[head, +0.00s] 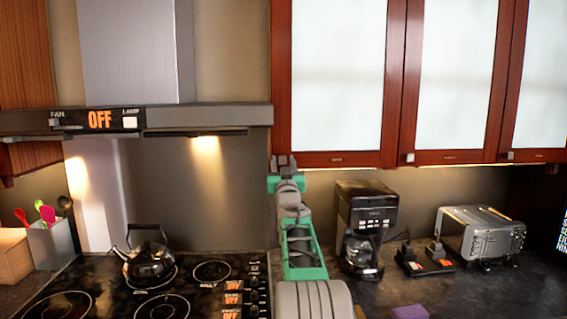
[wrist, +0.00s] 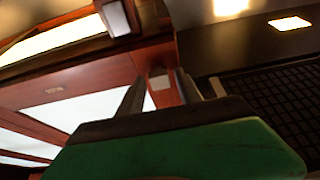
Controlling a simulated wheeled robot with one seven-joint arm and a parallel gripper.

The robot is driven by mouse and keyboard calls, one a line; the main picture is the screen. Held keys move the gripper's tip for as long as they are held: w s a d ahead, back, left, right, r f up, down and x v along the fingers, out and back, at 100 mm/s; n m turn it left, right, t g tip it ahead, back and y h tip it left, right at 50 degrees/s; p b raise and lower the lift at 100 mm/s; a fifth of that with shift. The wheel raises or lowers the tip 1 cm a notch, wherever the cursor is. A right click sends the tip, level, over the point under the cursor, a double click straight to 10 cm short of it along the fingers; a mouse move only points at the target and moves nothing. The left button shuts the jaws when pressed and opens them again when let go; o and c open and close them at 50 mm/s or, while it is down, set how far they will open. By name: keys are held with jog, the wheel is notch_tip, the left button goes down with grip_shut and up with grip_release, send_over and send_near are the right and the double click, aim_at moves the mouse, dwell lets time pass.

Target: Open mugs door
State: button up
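The wall cabinet has red-brown framed doors with frosted white panes: a left door (head: 338,158), a middle door (head: 450,157) and a right door (head: 540,154). Each has a small label too small to read, so I cannot tell which is the mugs door. Small square knobs sit at the lower corners of the middle door (head: 409,158) and right door (head: 508,155). My gripper (head: 283,160) is raised by the left door's lower left corner. In the wrist view its fingers (wrist: 160,92) are apart, with a pale square knob (wrist: 158,82) showing between them; contact is unclear.
A range hood (head: 208,115) is left of my gripper. Below are a stove (head: 190,295) with a kettle (head: 147,262), a coffee maker (head: 366,210) and a toaster (head: 482,233). The space in front of the middle and right doors is clear.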

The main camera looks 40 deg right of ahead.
grip_shut()
jog(key=shift+s, duration=0.1)
dwell(1.1)
